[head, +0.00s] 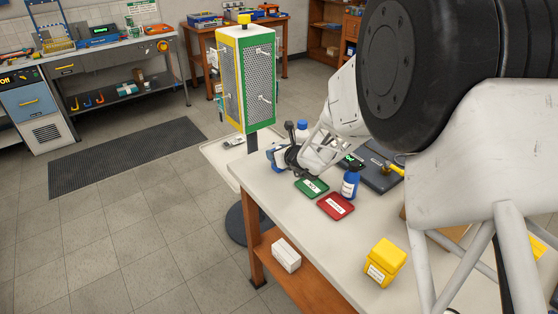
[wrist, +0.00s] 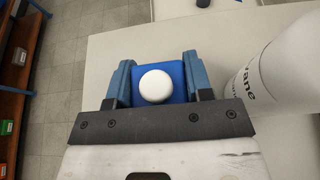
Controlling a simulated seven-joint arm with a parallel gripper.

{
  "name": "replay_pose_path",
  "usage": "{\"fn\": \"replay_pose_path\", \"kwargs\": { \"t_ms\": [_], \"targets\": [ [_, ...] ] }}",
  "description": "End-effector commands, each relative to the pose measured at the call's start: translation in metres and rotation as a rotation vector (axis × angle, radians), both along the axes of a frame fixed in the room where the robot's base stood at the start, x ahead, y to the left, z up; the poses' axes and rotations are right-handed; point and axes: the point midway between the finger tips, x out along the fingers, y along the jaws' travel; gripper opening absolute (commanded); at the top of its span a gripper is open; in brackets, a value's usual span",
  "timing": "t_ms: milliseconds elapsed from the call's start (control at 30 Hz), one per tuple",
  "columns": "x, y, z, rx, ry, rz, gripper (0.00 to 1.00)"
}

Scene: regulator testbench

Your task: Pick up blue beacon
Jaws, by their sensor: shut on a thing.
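The blue beacon (wrist: 174,73) shows in the wrist view as a blue block with a round white knob facing the camera. My gripper (wrist: 157,75) has its two blue-grey fingers shut on it, one on each side. In the head view my gripper (head: 277,157) is at the far left corner of the pale table. There the beacon is mostly hidden and hard to tell from the blue fingers. I cannot tell whether the beacon touches the tabletop.
A white bottle (wrist: 275,75) stands close right of my gripper in the wrist view. On the table (head: 318,243) are a green tray (head: 311,188), a red tray (head: 336,206), a blue bottle (head: 350,184) and a yellow box (head: 385,262). A green-yellow pegboard stand (head: 246,80) rises behind.

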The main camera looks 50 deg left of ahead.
Motion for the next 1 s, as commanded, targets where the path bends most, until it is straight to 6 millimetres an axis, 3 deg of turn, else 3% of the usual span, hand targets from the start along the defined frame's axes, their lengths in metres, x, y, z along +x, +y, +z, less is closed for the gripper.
{"fn": "replay_pose_path", "kwargs": {
  "t_ms": [467, 767, 1000],
  "targets": [
    [0.0, 0.0, 0.005, 0.001, -0.001, 0.0, 0.2],
    [0.0, 0.0, 0.036, 0.003, -0.003, 0.001, 0.2],
    [-0.012, -0.025, 0.039, 0.001, 0.0, -0.001, 0.2]
  ]
}}
